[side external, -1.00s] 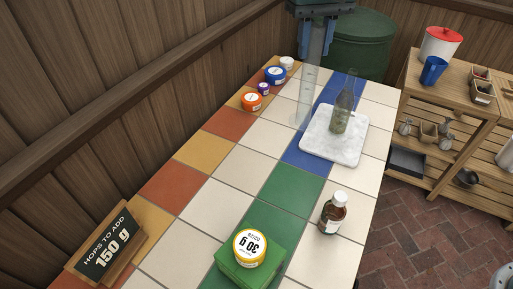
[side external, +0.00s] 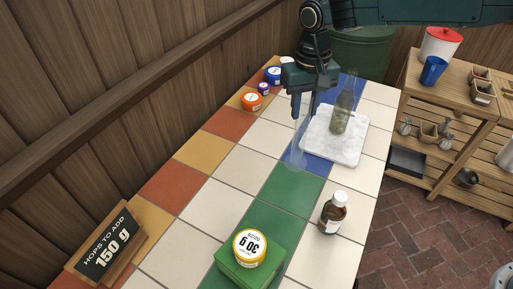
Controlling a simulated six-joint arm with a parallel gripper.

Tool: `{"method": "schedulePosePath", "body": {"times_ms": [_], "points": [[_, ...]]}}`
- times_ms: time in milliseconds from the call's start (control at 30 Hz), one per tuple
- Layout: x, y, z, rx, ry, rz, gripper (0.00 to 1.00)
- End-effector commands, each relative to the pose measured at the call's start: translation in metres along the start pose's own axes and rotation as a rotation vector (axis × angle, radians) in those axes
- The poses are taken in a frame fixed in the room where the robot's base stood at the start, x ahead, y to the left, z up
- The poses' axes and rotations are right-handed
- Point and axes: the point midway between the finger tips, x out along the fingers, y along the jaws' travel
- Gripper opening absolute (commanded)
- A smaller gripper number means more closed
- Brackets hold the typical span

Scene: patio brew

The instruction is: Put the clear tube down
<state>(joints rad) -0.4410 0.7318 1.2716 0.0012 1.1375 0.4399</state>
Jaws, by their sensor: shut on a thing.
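The clear tube (side external: 301,140) is a tall, see-through cylinder, upright in the middle of the table. My gripper (side external: 305,108) is shut on its upper part from above. The tube's lower end shows against the blue and green tiles, left of the white marble slab (side external: 347,154). I cannot tell whether it touches the tiles. My fingers hide part of its top.
A glass bottle (side external: 341,112) stands on the slab, close to the tube. A brown bottle (side external: 333,213), a yellow-lidded tub (side external: 249,247) on a green block (side external: 246,278), and a sign (side external: 105,246) stand nearer. Several small tubs, including an orange one (side external: 252,102), line the left.

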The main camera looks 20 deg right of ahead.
Motion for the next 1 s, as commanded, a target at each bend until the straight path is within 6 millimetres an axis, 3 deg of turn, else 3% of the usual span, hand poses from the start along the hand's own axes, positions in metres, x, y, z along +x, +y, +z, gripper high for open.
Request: {"method": "schedulePosePath", "body": {"times_ms": [333, 700, 1000], "points": [[0.009, 0.000, 0.000, 0.000, 0.000, 0.000, 0.00], [0.045, 0.000, 0.000, 0.000, 0.000, 0.000, 0.00], [0.047, 0.000, 0.000, 0.000, 0.001, 0.000, 0.00]]}}
